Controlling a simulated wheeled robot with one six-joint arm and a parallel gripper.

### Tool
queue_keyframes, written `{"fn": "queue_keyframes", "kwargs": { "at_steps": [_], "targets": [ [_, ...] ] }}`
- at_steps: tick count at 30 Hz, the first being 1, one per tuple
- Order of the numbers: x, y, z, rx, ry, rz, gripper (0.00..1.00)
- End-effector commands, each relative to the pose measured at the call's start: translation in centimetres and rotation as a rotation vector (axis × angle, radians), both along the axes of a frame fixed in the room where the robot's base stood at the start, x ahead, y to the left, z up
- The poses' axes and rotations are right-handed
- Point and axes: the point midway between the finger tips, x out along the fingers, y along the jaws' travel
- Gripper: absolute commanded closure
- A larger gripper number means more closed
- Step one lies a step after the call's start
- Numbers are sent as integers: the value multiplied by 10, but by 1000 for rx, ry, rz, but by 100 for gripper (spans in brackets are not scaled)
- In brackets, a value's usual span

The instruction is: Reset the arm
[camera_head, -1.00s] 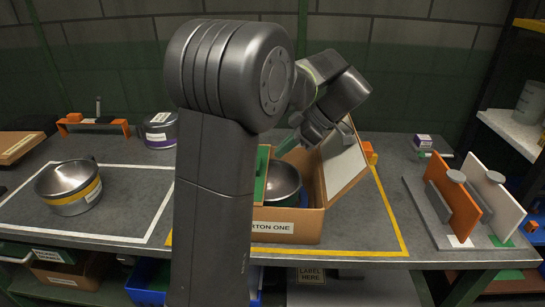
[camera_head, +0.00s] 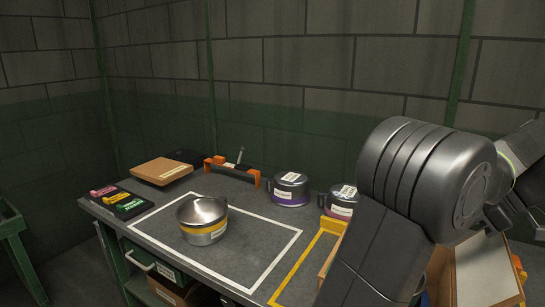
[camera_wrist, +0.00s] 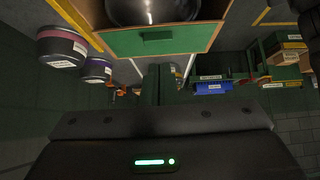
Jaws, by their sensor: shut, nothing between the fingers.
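My gripper (camera_wrist: 158,84) shows in the wrist view with its dark fingers together and nothing between them. A metal pot (camera_wrist: 150,12) sits in that carton. In the head view my arm covers the right side, and my fingertips do not show.
A pot with a yellow band (camera_head: 203,220) stands inside the white outline (camera_head: 285,248). An orange-ended rack (camera_head: 233,171), a flat brown box (camera_head: 161,171) and a dark tray (camera_head: 122,202) are along the back left.

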Motion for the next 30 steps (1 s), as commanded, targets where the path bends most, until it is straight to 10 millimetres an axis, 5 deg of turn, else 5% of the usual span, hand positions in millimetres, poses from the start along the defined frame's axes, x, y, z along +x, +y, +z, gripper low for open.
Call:
{"fn": "queue_keyframes", "kwargs": {
  "at_steps": [21,30],
  "targets": [
    [51,71,-92,4,5,2,100],
    [54,75,-112,5,5,-2,100]
  ]
}}
